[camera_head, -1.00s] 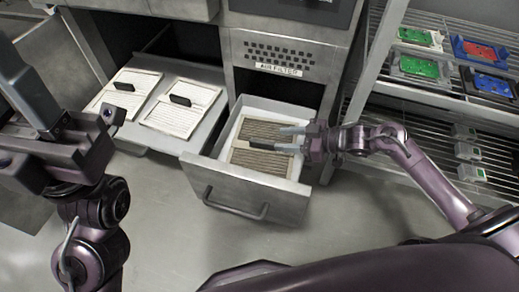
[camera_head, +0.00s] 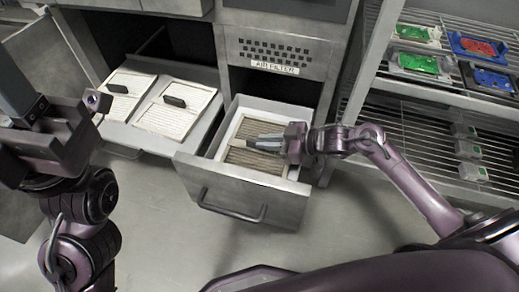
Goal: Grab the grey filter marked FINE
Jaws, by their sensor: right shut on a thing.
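A grey-brown pleated filter (camera_head: 252,160) in a light frame lies in the open drawer (camera_head: 226,194) under the AIR FILTER label (camera_head: 275,67). My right gripper (camera_head: 266,142) reaches into the drawer from the right and is shut on the filter's handle, which its fingers largely hide. No FINE marking can be read on the filter. My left gripper (camera_head: 70,120) is at the left edge, away from the drawers; its fingers are partly out of frame.
Two white filters with black handles, one on the left (camera_head: 126,86) and one beside it (camera_head: 176,109), lie in an open drawer. A wire rack (camera_head: 440,85) at the right holds green, red and blue boards and small grey boxes. The front floor is clear.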

